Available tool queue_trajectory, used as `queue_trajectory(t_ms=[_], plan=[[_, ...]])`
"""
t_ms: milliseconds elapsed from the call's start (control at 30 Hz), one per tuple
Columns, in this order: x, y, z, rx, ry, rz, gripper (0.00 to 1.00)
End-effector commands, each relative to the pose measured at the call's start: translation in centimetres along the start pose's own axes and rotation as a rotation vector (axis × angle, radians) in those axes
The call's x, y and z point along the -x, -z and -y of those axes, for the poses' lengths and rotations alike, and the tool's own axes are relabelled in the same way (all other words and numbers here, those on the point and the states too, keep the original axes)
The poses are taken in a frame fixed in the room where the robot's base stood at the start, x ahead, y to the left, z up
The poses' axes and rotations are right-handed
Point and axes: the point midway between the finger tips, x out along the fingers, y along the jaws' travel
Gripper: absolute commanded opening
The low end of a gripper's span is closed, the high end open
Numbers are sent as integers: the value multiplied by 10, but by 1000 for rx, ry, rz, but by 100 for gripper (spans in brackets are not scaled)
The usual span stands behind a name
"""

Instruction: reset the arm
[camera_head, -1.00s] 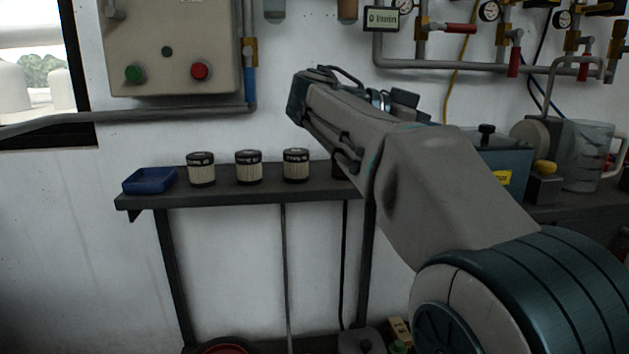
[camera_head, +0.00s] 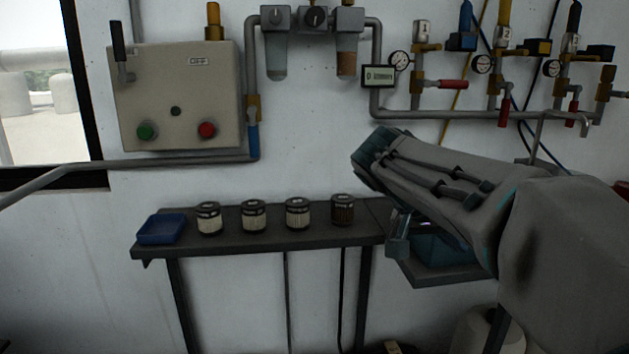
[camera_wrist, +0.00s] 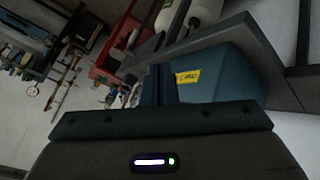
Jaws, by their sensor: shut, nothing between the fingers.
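My gripper (camera_wrist: 158,86) shows in the wrist view with its two dark fingers together and nothing between them. In the wrist view it points toward a teal box (camera_wrist: 222,72) with a yellow label, which lies behind and to the right of the fingers; I cannot tell the gap. In the head view my arm reaches in from the right, in front of the wall and the right part of the shelf. The arm hides most of the teal box (camera_head: 440,246) there.
A narrow shelf (camera_head: 270,240) carries a blue tray (camera_head: 162,229) and several filter canisters, the rightmost a dark one (camera_head: 343,210). Above are a control box (camera_head: 180,95) marked OFF, a flow display (camera_head: 379,76) and valve pipes. The wrist view shows a red frame (camera_wrist: 112,50).

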Motion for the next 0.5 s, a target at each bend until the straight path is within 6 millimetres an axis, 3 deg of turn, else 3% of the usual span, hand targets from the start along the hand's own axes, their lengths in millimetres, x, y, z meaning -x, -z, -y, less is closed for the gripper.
queue_trajectory(t_ms=[33,267,500], plan=[[11,0,-11,47,36,34,0],[27,-39,-25,253,235,160,0],[56,-80,-38,402,449,231,0]])
